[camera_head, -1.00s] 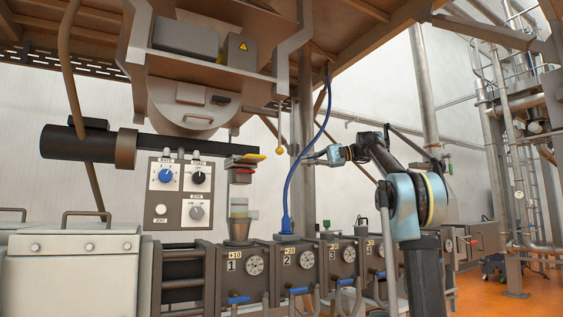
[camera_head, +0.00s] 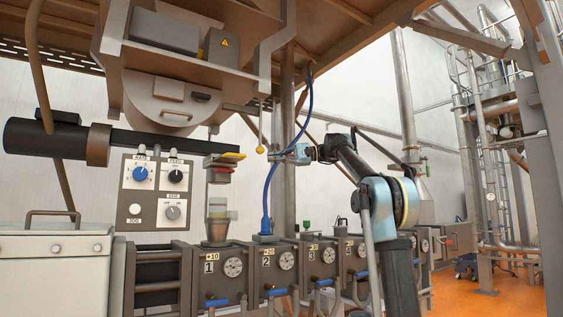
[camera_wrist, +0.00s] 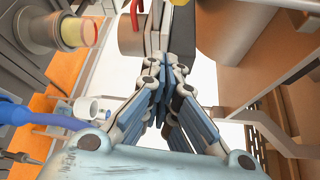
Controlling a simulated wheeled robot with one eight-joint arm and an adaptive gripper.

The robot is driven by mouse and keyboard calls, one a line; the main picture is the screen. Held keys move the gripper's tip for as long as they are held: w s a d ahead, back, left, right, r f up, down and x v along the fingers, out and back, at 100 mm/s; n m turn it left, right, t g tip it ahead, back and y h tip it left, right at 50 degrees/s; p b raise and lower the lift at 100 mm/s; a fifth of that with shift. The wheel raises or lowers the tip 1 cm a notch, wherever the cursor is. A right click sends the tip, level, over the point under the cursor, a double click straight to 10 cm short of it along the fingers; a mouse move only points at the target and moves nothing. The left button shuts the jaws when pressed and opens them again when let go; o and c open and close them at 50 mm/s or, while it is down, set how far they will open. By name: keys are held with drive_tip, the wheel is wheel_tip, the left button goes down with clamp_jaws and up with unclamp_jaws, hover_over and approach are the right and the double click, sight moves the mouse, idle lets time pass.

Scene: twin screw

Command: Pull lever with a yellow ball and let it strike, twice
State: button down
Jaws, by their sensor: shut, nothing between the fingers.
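The yellow ball (camera_head: 260,149) hangs at the lower end of a thin rod (camera_head: 260,118) below the overhead frame in the head view. My gripper (camera_head: 272,155) is just right of the ball and slightly lower, its tip pointing left. They look very close, but I cannot tell whether they touch. In the wrist view my gripper (camera_wrist: 165,65) has its fingers together with nothing between them.
A blue hose (camera_head: 273,185) runs down close to my gripper. Left of it is a block with a yellow piece (camera_head: 228,155) and a red piece (camera_head: 221,169) above a clear cup (camera_head: 218,209). A control panel (camera_head: 158,190) stands further left. Numbered boxes line the bottom.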

drive_tip(key=shift+s+a+r, duration=0.1)
drive_tip(key=shift+s+a, duration=0.65)
drive_tip(key=shift+s, duration=0.3)
drive_tip(key=shift+s+a+r, duration=0.1)
drive_tip(key=shift+s+a, duration=0.65)
drive_tip(key=shift+s, duration=0.3)
drive_tip(key=shift+s, duration=0.1)
